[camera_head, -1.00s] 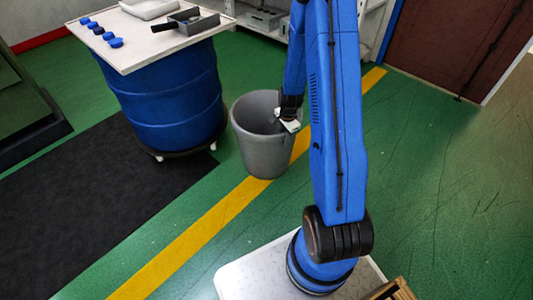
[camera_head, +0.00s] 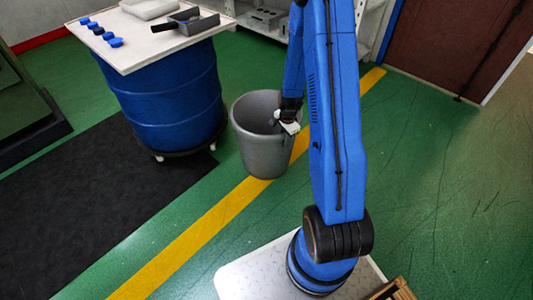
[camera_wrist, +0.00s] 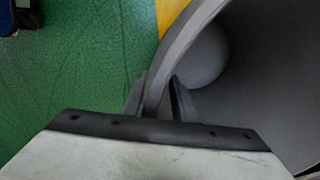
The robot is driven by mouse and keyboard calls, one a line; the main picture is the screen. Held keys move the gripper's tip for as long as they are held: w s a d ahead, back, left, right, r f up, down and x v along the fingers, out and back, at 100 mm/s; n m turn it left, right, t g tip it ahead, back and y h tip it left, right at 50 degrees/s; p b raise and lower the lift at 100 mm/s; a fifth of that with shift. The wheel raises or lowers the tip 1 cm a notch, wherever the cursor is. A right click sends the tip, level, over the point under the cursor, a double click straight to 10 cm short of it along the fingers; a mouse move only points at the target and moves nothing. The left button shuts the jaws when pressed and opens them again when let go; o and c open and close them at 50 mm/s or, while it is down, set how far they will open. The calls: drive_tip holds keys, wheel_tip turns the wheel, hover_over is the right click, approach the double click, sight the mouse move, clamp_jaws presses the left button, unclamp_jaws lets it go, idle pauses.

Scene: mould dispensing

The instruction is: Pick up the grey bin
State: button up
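The grey bin (camera_head: 262,152) stands upright on the green floor, partly over the yellow line, to the right of the blue drum. My gripper (camera_head: 288,124) is at the right side of its rim in the head view. In the wrist view, the two fingers of my gripper (camera_wrist: 160,98) are close together on either side of the wall of the grey bin (camera_wrist: 182,38), one inside and one outside. They appear shut on the rim. The bin's inside is dark, with a paler round grey area seen within.
A blue drum (camera_head: 170,105) with a white tabletop (camera_head: 135,50) stands close left of the bin. The top carries blue pieces (camera_head: 101,31), a white tray (camera_head: 149,8) and a dark box (camera_head: 195,20). A shelf stands behind. The green floor at right is clear.

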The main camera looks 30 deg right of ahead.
drive_tip(key=shift+c, duration=0.6)
clamp_jaws()
idle(0.9)
